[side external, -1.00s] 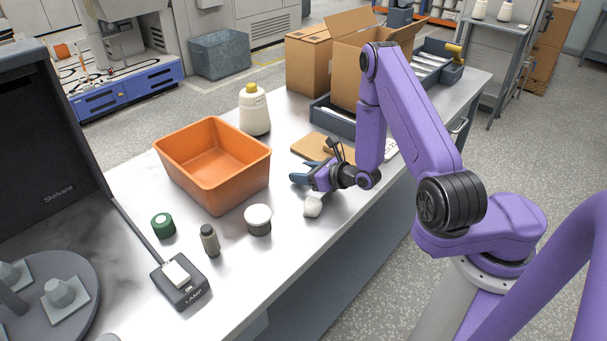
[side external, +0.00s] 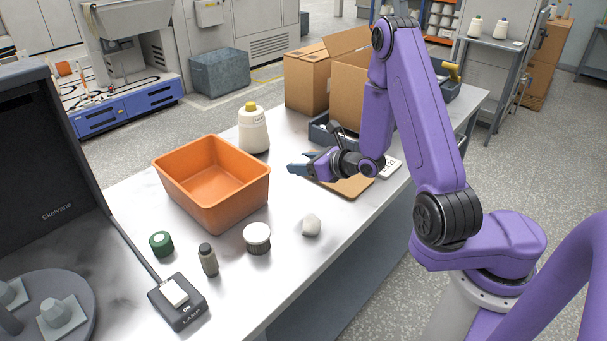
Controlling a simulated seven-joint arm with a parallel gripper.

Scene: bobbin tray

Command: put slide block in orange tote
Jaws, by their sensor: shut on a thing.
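The orange tote (side external: 238,204) stands open on the metal table, left of my gripper, and the part of its inside that shows is empty. My gripper (side external: 297,168) has blue fingers pointing left and is shut, raised above the table to the right of the tote. The slide block does not show anywhere on the table. What is between the fingers is too small and hidden to make out, and I take it to be the slide block.
A white rounded lump (side external: 311,225), a white-capped jar (side external: 257,238), a small grey bottle (side external: 208,259), a green spool (side external: 161,244) and a lamp switch (side external: 179,302) stand in front. A thread cone (side external: 253,130) stands behind the tote. A brown board (side external: 352,187) lies beneath my arm.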

